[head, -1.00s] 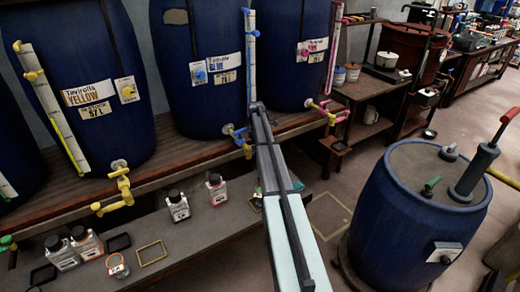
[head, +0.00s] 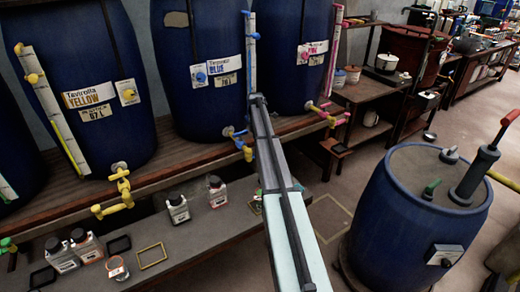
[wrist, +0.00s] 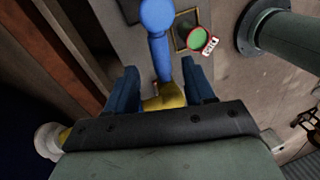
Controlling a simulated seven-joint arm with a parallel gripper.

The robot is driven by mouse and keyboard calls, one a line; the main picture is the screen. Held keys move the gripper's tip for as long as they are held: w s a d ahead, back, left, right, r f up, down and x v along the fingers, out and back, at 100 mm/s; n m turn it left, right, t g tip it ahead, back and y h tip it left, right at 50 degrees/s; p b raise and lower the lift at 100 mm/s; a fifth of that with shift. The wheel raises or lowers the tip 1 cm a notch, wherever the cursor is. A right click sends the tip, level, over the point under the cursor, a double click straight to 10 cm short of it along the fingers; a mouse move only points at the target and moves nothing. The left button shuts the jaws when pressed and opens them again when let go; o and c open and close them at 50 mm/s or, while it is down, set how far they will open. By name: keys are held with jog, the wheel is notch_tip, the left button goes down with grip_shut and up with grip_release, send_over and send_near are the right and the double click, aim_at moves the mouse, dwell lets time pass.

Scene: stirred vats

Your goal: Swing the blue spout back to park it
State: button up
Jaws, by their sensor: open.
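The blue spout (wrist: 158,46) runs up the middle of the wrist view and has a round blue end. My gripper (wrist: 159,68) is open, with one dark blue finger on each side of the spout's shaft. Gaps show between the spout and both fingers. A yellow part (wrist: 165,97) lies at the near end of the shaft. In the head view, the blue tap fitting (head: 236,133) is low on the middle vat (head: 205,100), labelled BLUE. My arm hides much of the spout there.
A yellow tap (head: 122,185) is left and a pink tap (head: 328,112) right on the neighbouring vats. Small bottles (head: 177,208) stand on the lower shelf. A round container with green contents (wrist: 199,39) sits near the spout's end. A blue drum (head: 400,225) stands right.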

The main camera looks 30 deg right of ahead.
notch_tip(320, 180, up, 8)
jog(key=w, duration=0.1)
jog(key=shift+w+r, duration=0.2)
jog(key=shift+w, duration=0.1)
jog(key=shift+d, duration=0.1)
